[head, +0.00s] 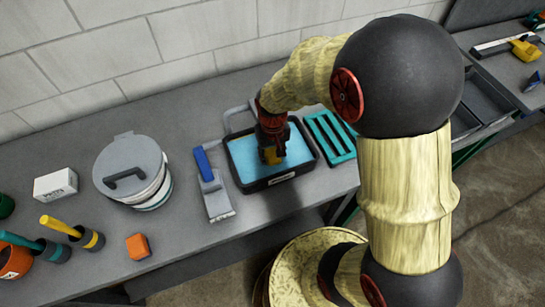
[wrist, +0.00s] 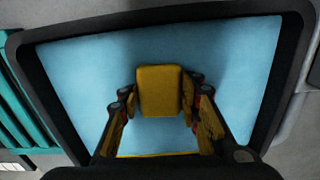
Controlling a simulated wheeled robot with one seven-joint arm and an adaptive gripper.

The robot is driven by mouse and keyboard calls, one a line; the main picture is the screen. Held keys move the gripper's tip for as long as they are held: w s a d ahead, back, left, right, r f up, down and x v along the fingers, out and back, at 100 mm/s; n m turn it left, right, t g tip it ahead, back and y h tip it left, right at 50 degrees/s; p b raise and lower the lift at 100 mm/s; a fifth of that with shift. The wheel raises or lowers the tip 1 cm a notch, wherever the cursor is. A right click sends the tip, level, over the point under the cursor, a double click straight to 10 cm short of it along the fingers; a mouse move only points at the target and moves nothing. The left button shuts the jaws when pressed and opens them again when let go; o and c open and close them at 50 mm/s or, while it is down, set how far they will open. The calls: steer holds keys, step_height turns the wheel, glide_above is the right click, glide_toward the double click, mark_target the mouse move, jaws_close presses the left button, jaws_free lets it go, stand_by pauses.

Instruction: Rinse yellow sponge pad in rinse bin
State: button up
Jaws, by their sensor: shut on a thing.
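A black bin (head: 309,157) with a light blue surface inside, likely water, stands on the grey workbench; its rim also frames the wrist view (wrist: 259,112). My gripper (head: 271,152) points down inside the bin's outline. In the wrist view its fingers (wrist: 162,116) are closed on either side of the yellow sponge pad (wrist: 160,88). The fingers hide part of the pad's sides.
A teal slotted rack (head: 331,137) stands right of the bin. A blue-handled scraper (head: 213,190) lies close on its left. A lidded round tub (head: 131,172), a white box (head: 55,184) and an orange block (head: 138,246) stand farther left. A wall runs behind.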

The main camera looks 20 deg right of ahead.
mark_target(273, 154)
steer(key=shift+r+p, duration=2.6)
steer(key=shift+r, duration=0.85)
